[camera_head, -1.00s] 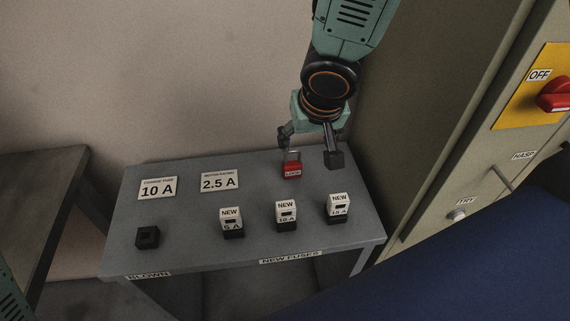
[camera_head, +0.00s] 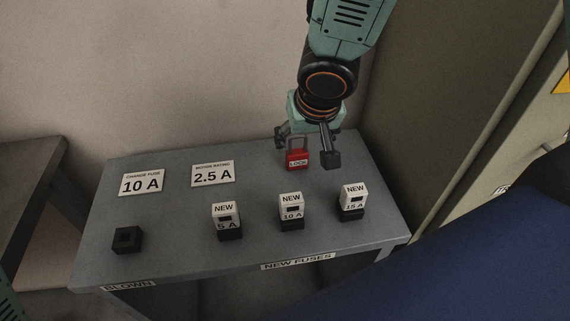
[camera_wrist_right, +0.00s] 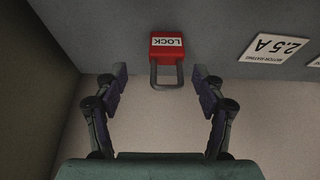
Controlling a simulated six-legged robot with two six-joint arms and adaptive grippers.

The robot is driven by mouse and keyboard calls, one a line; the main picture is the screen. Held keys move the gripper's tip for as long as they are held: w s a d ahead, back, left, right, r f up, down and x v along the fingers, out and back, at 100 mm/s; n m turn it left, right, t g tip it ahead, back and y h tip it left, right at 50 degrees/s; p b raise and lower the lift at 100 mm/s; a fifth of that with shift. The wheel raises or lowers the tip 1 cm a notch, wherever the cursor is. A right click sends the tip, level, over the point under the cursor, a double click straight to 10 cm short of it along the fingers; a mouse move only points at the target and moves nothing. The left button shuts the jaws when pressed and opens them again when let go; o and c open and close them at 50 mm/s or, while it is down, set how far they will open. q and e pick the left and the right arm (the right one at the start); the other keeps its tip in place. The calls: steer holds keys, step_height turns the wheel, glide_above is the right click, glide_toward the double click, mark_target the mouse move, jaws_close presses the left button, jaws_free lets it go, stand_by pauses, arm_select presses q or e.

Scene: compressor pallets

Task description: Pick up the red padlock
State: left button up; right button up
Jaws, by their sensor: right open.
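The red padlock (camera_head: 297,160) with a white LOCK label and a grey shackle is at the back right of the grey table. It also shows in the right wrist view (camera_wrist_right: 167,45), its shackle pointing toward my gripper. My right gripper (camera_head: 306,152) is open around the padlock's end of the table, one finger to each side in the head view. In the right wrist view (camera_wrist_right: 160,84) the fingers stand apart with the shackle between and just beyond their tips; neither finger touches it. My left gripper is out of view.
Three fuses labelled NEW, 5 A (camera_head: 226,220), 10 A (camera_head: 291,211) and 15 A (camera_head: 352,202), stand along the table's front. A black block (camera_head: 127,241) sits at left. Signs reading 10 A (camera_head: 141,184) and 2.5 A (camera_head: 213,174) lie behind. A cabinet (camera_head: 500,150) stands right.

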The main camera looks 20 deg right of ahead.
mark_target(297, 152)
steer(key=f, duration=0.1)
steer(key=f+b, duration=0.1)
steer(key=w+f+b, duration=0.1)
steer(key=f, duration=0.1)
steer(key=shift+w+a, duration=0.1)
steer(key=shift+a, duration=0.25)
steer(key=shift+d+f+b, duration=0.2)
steer(key=shift+f+b, duration=0.25)
steer(key=shift+b, duration=0.1)
steer(key=shift+w+a+f, duration=0.1)
steer(key=shift+w+f, duration=0.1)
steer(key=shift+w, duration=0.2)
steer(key=shift+s+r, duration=0.1)
steer(key=shift+c, duration=0.3)
steer(key=shift+c, duration=0.7)
steer(key=c, duration=1.1)
